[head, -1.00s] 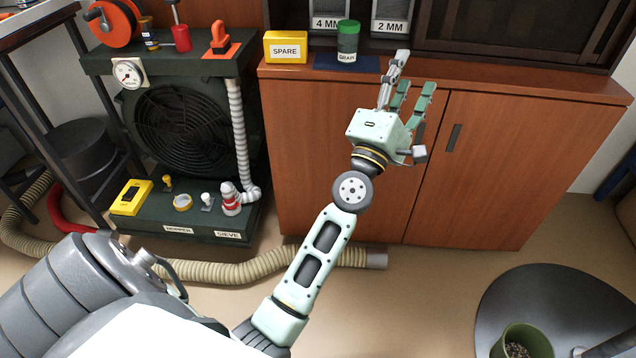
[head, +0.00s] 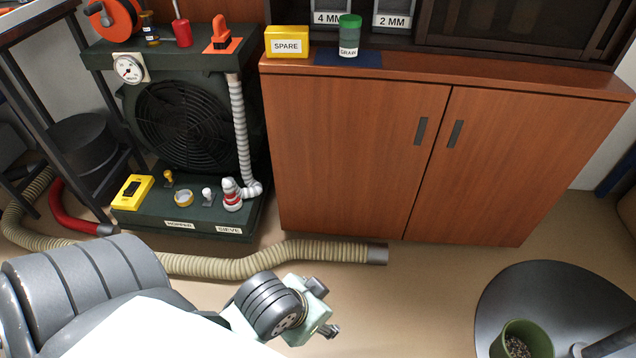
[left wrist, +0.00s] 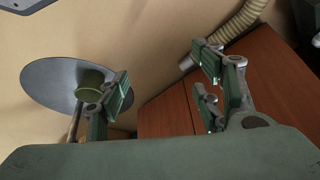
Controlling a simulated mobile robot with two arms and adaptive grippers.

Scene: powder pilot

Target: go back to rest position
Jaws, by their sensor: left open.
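My left gripper (head: 322,318) is low in the head view, drawn back near my body above the floor, with its fingers mostly hidden behind the wrist. In the left wrist view my left gripper (left wrist: 168,88) is open, its fingers spread wide with nothing between them. My right gripper is not in view. A clear jar with a green lid (head: 349,36) stands upright on a dark blue mat (head: 330,59) on the cabinet top, apart from my gripper.
The wooden cabinet (head: 350,150) has closed doors. A yellow SPARE box (head: 287,43) stands left of the jar. A ribbed hose (head: 240,264) crosses the floor. A green pot (head: 522,340) stands on a round dark base (head: 545,290) at right, with floor between.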

